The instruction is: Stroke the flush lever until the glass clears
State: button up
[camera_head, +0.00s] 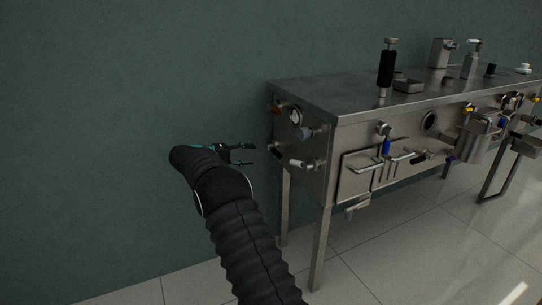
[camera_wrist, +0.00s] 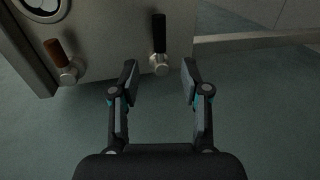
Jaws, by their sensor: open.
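The steel bench's end panel (camera_head: 292,146) carries several handled fittings. A lever with a black grip (camera_wrist: 159,34) points up from a metal pivot in the wrist view; a lever with a brown-orange grip (camera_wrist: 55,52) is left of it. A round glass in a metal ring (camera_wrist: 42,8) is cut by the top-left corner; a round ringed port also shows in the head view (camera_head: 296,116). No label tells which is the flush lever. My gripper (camera_wrist: 159,68) is open and empty. Its fingertips straddle the black-grip lever's pivot in the picture; contact is not visible.
The bench top (camera_head: 330,94) holds a black-handled post (camera_head: 386,67) and several fixtures. The front has a panel with bar handles (camera_head: 370,170) and more valves. A dark green wall is behind; the floor left of the bench is clear.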

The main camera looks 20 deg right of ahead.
aim_at(274, 153)
jog(key=d, duration=0.3)
jog(key=d+f, duration=0.1)
jog(key=d, duration=0.3)
jog(key=d+f, duration=0.1)
jog(key=d, duration=0.3)
jog(key=shift+w+d, duration=0.1)
jog(key=shift+w, duration=0.05)
